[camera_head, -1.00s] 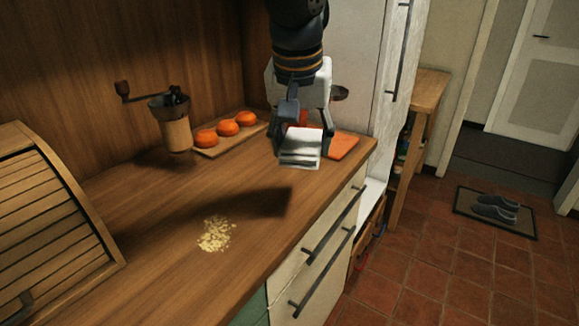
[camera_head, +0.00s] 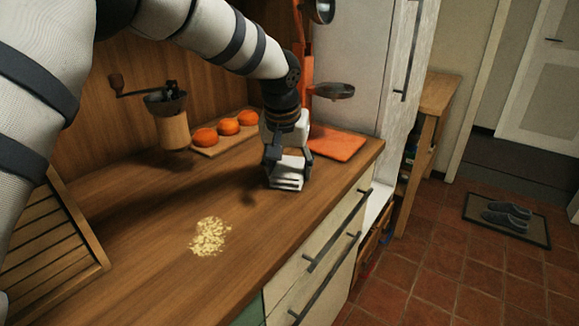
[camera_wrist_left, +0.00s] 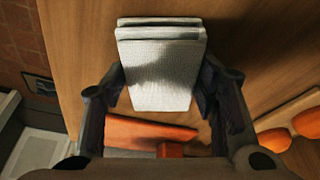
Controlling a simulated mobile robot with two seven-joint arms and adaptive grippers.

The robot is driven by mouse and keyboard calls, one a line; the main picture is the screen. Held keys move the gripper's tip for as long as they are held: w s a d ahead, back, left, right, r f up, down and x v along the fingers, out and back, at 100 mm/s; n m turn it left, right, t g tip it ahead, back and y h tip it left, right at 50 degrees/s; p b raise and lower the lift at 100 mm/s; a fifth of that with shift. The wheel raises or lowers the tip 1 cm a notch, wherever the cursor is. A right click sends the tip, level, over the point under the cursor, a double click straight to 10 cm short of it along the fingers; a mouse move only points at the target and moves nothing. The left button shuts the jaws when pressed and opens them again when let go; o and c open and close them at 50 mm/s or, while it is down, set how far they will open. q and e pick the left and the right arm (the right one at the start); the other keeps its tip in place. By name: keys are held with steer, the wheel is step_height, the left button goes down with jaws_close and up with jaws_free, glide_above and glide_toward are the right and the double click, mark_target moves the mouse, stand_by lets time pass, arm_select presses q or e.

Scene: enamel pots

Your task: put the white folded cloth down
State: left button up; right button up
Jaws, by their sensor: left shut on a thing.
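The white folded cloth (camera_head: 287,181) is a small layered stack over the wooden counter (camera_head: 165,265), left of the orange flat board. My left gripper (camera_head: 288,172) points down and is shut on the cloth, one finger at each side. In the left wrist view the cloth (camera_wrist_left: 160,80) sits between the two fingers (camera_wrist_left: 160,92), its folded edge at the top. The cloth is low and close to the counter; I cannot tell if it touches. My right gripper is not in view.
Yellowish crumbs (camera_head: 210,236) lie on the counter at front left. A grinder (camera_head: 174,130) and several orange round fruits (camera_head: 228,127) on a board stand behind. An orange board (camera_head: 337,143) is to the right, with a metal pan (camera_head: 334,91) above. The counter between crumbs and cloth is bare.

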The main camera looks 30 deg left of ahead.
arm_select(q)
steer(key=shift+f, duration=0.1)
steer(key=shift+f, duration=0.1)
steer(key=o, duration=1)
steer(key=shift+f, duration=0.2)
steer(key=shift+o, duration=0.2)
steer(key=shift+r, duration=0.1)
steer(key=a+p+v, duration=0.1)
steer(key=v, duration=1.1)
steer(key=shift+d+r, duration=0.35)
steer(key=shift+d, duration=0.2)
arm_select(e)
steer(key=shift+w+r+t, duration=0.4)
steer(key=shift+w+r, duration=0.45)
arm_select(q)
steer(key=shift+s+f, duration=0.1)
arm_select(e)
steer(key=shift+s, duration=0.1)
